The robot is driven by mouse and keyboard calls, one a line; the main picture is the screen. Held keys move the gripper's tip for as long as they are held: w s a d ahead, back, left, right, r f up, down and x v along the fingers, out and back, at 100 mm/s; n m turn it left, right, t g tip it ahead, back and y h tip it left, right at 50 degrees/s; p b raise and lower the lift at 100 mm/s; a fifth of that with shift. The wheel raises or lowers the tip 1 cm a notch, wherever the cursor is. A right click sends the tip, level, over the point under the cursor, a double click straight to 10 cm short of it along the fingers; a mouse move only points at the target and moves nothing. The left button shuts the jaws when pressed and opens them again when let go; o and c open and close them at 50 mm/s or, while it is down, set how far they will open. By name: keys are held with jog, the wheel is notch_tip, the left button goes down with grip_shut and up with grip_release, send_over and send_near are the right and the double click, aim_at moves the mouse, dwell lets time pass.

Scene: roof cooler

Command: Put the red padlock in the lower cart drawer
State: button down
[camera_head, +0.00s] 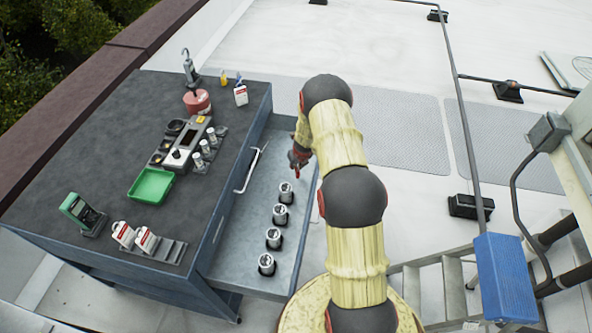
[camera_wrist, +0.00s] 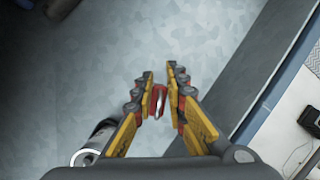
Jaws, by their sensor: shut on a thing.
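The cart (camera_head: 105,125) has a dark top and blue-grey sides. A drawer stands pulled out from its right side (camera_head: 245,235), below a closed front with a pale bar handle (camera_head: 252,170), so it appears to be the lower one. My gripper (camera_head: 298,168) is over the far part of this drawer. In the wrist view, my gripper (camera_wrist: 160,85) is shut on the red padlock (camera_wrist: 158,100), whose pale shackle shows between the yellow fingers. The bare grey drawer floor (camera_wrist: 190,40) shows beneath. The gap between padlock and floor is hard to judge.
Several silver canisters (camera_head: 274,238) stand in a row in the drawer's nearer part; one (camera_wrist: 95,140) is close left of my fingers. A green tray (camera_head: 151,186), a red round item (camera_head: 197,102) and holders stand on the cart top. A blue box (camera_head: 505,278) is at right.

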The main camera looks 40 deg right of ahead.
aim_at(296, 169)
notch_tip(296, 169, down, 3)
jog(key=shift+f+b, duration=0.15)
jog(key=shift+b, duration=1)
jog(key=c, duration=2.3)
grip_release()
jog(key=shift+f, duration=0.1)
jog(key=o, duration=0.4)
jog(key=shift+o, duration=0.5)
